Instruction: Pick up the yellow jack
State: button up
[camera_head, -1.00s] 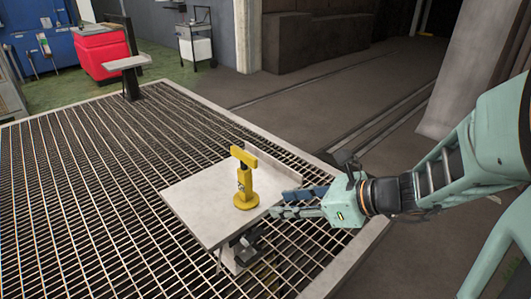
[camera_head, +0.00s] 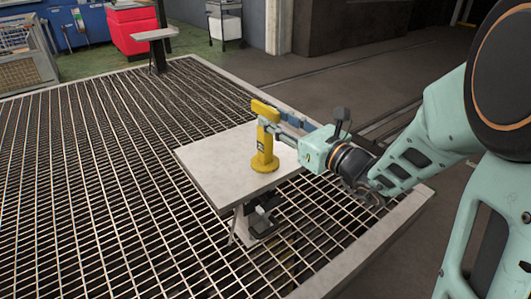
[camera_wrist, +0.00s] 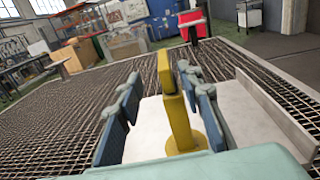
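The yellow jack (camera_head: 264,158) stands upright on a pale flat-topped stand, with a round base and a bar across its top. My gripper (camera_head: 289,126) reaches in from the right at the height of the jack's upper post. In the wrist view the jack (camera_wrist: 176,115) stands between the two blue fingers of my open gripper (camera_wrist: 163,112). The right finger is close to the post, and whether it touches is unclear. A clear gap shows on the left finger's side. The jack's base is partly hidden by my gripper body in the wrist view.
The stand's pale top (camera_head: 212,152) has bare room left of the jack. The stand is on a metal grating (camera_head: 90,180) with a pale raised edge (camera_head: 365,250). A red bin (camera_head: 131,30) and a small post-mounted tray (camera_head: 155,34) are far behind.

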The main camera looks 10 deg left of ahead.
aim_at(268, 116)
jog(key=w+a, duration=0.1)
jog(key=w+a+f+b, duration=0.1)
jog(key=w, duration=0.1)
jog(key=shift+w+a, duration=0.15)
jog(key=shift+a, duration=0.25)
jog(key=shift+w+a+r+b, duration=0.15)
jog(key=shift+w+a+b, duration=0.15)
jog(key=shift+w+a, duration=0.15)
jog(key=shift+s, duration=0.1)
grip_shut()
jog(key=shift+r, duration=0.15)
